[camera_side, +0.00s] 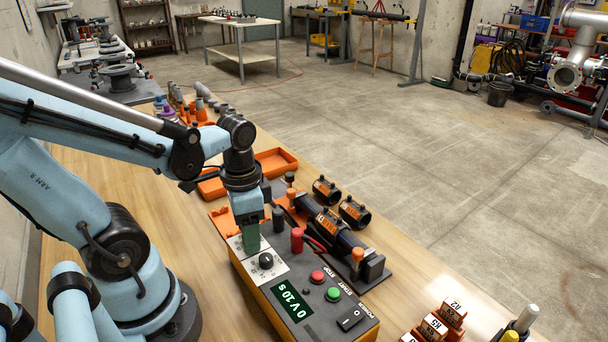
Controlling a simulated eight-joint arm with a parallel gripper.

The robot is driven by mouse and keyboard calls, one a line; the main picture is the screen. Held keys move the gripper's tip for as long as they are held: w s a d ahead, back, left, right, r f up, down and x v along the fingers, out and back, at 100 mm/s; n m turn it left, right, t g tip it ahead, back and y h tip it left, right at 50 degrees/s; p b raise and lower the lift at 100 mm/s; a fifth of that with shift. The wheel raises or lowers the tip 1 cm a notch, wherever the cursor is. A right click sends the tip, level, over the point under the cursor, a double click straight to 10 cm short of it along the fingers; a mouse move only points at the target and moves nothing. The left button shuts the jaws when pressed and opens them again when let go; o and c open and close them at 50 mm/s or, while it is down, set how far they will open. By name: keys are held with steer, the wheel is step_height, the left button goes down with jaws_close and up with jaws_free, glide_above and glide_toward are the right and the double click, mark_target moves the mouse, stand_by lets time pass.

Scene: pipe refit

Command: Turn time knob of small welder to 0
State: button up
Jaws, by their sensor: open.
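The small welder (310,312) is a yellow-sided box with a dark top in the lower middle. Its green display (293,303) appears to read 0 V and 20 s. One black knob (266,260) shows on a light dial plate. My gripper (251,246) points down, with its green fingers at the dial plate, just behind and left of this knob. The fingers cover the plate there, so any second knob is hidden. I cannot tell whether the fingers touch a knob, nor which knob is for time. No knob is seen held.
The welder top also has a red button (317,277), a green button (333,294) and a power switch (351,318). A black pipe clamp (340,240) lies close on the right. Orange trays (276,162) stand behind. Orange labelled blocks (443,320) sit at the front right.

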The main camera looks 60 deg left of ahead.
steer(key=shift+c, duration=0.3)
jaws_close()
steer(key=shift+n, duration=0.3)
steer(key=n, duration=0.3)
steer(key=shift+n, duration=2.2)
steer(key=shift+o, duration=0.3)
jaws_free()
